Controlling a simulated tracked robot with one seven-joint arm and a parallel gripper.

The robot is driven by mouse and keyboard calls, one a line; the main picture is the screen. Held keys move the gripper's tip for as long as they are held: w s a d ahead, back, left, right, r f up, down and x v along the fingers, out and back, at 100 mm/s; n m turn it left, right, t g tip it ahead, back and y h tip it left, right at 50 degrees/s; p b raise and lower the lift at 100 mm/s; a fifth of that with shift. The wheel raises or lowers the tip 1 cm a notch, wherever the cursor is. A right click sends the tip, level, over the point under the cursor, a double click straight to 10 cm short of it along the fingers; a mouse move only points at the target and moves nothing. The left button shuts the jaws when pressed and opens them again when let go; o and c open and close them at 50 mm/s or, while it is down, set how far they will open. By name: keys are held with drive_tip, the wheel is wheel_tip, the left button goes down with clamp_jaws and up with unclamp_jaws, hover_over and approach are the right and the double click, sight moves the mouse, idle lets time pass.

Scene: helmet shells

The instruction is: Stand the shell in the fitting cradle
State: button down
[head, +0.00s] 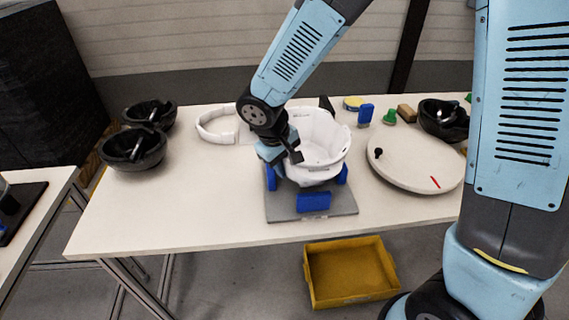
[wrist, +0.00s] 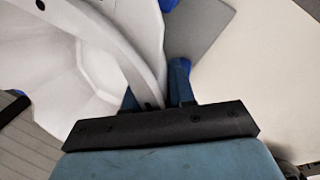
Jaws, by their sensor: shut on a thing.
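The white helmet shell (head: 325,138) is open side up, over the fitting cradle, between its blue posts. The cradle has a grey base plate (head: 345,203) and blue posts (head: 314,202). The head view does not show clearly whether the shell rests on the posts or hangs just above them. My gripper (head: 291,153) is shut on the shell's near left rim. In the wrist view the white shell wall (wrist: 138,62) runs down between my fingers (wrist: 157,97). The shell's underside and the rear of the cradle are mostly hidden.
Dark shells (head: 134,148) stand at the table's left, another (head: 444,118) at the right. A white round disc (head: 415,158) lies right of the cradle. A white band-like piece (head: 217,125) and small blocks (head: 365,114) lie behind. A yellow bin (head: 350,272) is below the front edge. The table's front left is clear.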

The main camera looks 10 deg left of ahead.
drive_tip(key=shift+f, duration=0.7)
drive_tip(key=c, duration=0.9)
unclamp_jaws()
drive_tip(key=shift+o, duration=0.2)
drive_tip(key=v, duration=1.3)
drive_tip(key=shift+r, duration=0.3)
drive_tip(key=d+r+m+t+y, duration=0.1)
drive_tip(key=d+r+m, duration=0.25)
drive_tip(key=d, duration=0.55)
drive_tip(key=d+r+m, duration=0.2)
drive_tip(key=d+r, duration=0.3)
drive_tip(key=d, duration=0.5)
drive_tip(key=s+d+r+m+t, duration=0.1)
drive_tip(key=s+d+m, duration=0.1)
drive_tip(key=s+d, duration=0.2)
drive_tip(key=s+d+r+m+t+y, duration=0.1)
drive_tip(key=s+d, duration=0.3)
drive_tip(key=d, duration=0.5)
drive_tip(key=shift+d+r+m, duration=0.25)
drive_tip(key=shift+r+m, duration=0.4)
drive_tip(key=shift+r, duration=0.05)
